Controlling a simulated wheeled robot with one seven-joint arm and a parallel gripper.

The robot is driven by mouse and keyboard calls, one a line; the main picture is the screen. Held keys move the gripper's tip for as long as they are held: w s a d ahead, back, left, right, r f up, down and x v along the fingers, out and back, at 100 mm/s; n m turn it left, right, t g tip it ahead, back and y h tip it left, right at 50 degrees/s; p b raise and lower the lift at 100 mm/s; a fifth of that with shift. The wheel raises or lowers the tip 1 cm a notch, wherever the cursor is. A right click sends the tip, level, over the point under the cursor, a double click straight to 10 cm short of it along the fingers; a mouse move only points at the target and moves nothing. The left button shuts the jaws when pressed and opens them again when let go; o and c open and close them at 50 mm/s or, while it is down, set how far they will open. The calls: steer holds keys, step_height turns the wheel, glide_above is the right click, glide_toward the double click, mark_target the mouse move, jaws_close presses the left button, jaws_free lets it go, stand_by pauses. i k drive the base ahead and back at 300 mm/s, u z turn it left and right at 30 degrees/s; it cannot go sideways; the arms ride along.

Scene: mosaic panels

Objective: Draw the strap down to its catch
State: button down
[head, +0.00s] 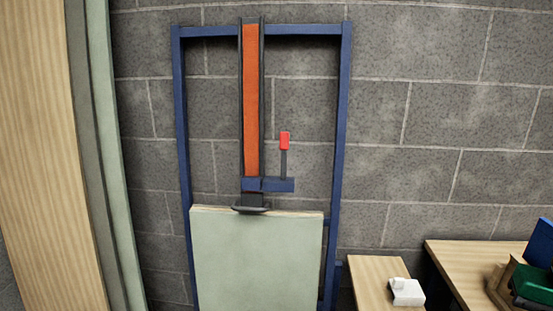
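The orange strap (250,100) hangs straight down between two dark rails, from the top bar of a blue frame (345,120) against the wall. Below its lower end, a dark piece with a wide, flat lip (252,206) sits at the top edge of a pale green panel (258,265). A blue bracket (280,185) crosses just under the orange part. A dark upright lever with a red tip (285,140) rises from its right end. I cannot tell which part is the catch. My gripper is not in view.
A wooden bench (460,258) stands at the lower right, with green and blue items on it. A lower wooden surface (375,275) beside it holds a small white object (406,291). Tall wood and pale green boards (45,150) stand at the left. The wall behind is grey block.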

mark_target(251, 202)
steer(key=u, duration=1.5)
steer(key=k, duration=1.9)
steer(key=z, duration=0.7)
steer(key=i, duration=1.5)
steer(key=u, duration=0.05)
